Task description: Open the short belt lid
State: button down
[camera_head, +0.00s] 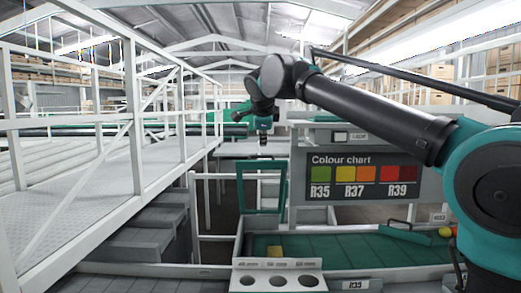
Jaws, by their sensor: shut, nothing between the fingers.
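A teal rectangular frame (240,188) stands upright behind the left end of a short green belt (340,245). It looks like the belt's lid, standing raised, but its hinge is not clear. My gripper (263,139) hangs from my arm, pointing down, above the frame in the picture. It is small and dark here; its fingers look shut and empty. I see no contact between it and the frame, and the depth between them is hard to judge.
A colour chart sign (360,174) stands right of the frame. A white plate with three holes (278,291) is in front of the belt. A yellow block (274,251) lies on the belt's left end. A white-railed walkway (85,210) fills the left.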

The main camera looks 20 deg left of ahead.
aim_at(263, 168)
jog(key=x, duration=0.9)
jog(key=shift+w+f, duration=0.15)
jog(key=shift+f, duration=0.05)
jog(key=w+a+r+g, duration=0.1)
jog(key=w+r, duration=0.1)
jog(key=w, duration=0.4)
jog(key=shift+a+r, duration=0.2)
jog(key=shift+a, duration=0.15)
jog(key=shift+w, duration=0.1)
